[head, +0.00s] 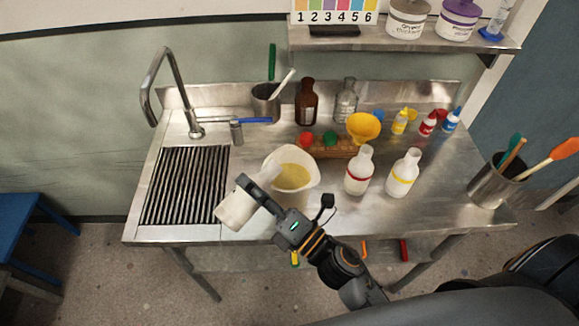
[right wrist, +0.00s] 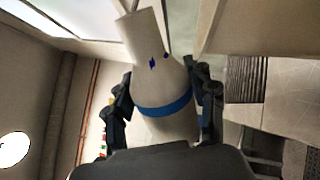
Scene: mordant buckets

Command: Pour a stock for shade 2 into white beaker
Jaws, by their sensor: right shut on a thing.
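My right gripper (head: 256,196) is shut on a white bottle (head: 236,210), left of and above the white beaker (head: 306,158). The bottle is tilted, its neck pointing up and right towards the beaker's left rim. Whether anything flows from it cannot be seen. The right wrist view shows this bottle (right wrist: 160,80) between both fingers, with a blue band and blue marks near its neck. The beaker stands on the steel counter and holds yellow liquid. A red-banded white bottle (head: 358,172) and a yellow-banded white bottle (head: 402,174) stand upright to its right. My left gripper is out of view.
A sink grate (head: 185,186) and tap (head: 165,85) are at left. A numbered colour chart (head: 336,10) stands on the shelf. A tool pot (head: 490,184) is at right.

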